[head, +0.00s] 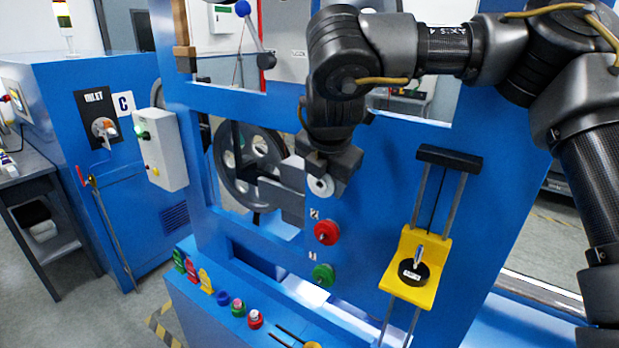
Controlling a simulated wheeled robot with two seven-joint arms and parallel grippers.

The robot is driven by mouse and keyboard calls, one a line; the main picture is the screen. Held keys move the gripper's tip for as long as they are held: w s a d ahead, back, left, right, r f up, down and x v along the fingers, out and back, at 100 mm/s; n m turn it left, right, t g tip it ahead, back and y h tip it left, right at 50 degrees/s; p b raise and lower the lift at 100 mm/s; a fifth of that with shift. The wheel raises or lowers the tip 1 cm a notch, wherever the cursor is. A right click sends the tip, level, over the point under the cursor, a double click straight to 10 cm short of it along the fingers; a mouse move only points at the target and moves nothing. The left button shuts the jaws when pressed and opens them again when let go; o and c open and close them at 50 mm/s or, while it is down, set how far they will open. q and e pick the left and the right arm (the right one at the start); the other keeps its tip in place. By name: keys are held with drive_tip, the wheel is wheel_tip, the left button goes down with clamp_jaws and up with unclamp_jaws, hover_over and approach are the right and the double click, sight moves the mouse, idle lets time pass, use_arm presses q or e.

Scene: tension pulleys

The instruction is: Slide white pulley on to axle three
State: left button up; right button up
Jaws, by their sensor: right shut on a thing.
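The white pulley (321,186) is in my right gripper (325,172), up against or close to the front of the blue panel (360,215). The gripper is shut on it, and its fingers and wrist cover much of the pulley. Axle three is hidden behind the gripper and pulley, so I cannot tell whether the pulley is around it. A red pulley (326,232) sits on the panel just below, beside a marking. A green pulley (323,275) sits lower, beside another marking. My left gripper is not in view.
A yellow sliding block (435,258) with a black knob stands on vertical rods to the right. A large grey wheel (232,165) is behind the panel opening at left. Several small coloured parts line the ledge below. A blue cabinet (125,200) stands at left.

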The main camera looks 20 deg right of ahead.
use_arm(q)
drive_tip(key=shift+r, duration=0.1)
use_arm(e)
drive_tip(key=shift+w+d+r, duration=0.1)
drive_tip(key=shift+w+d, duration=0.05)
drive_tip(key=shift+d, duration=0.05)
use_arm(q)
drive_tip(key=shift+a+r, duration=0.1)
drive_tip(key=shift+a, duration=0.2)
use_arm(e)
drive_tip(key=shift+w+d, duration=0.45)
use_arm(q)
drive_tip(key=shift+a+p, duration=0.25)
drive_tip(key=shift+p, duration=0.1)
use_arm(e)
drive_tip(key=shift+w+d, duration=0.25)
drive_tip(key=shift+d, duration=0.1)
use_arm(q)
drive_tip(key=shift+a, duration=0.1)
use_arm(e)
drive_tip(key=shift+d, duration=0.15)
drive_tip(key=o, duration=1.2)
drive_tip(key=shift+s+d, duration=0.1)
drive_tip(key=shift+d, duration=0.05)
drive_tip(key=shift+f, duration=0.2)
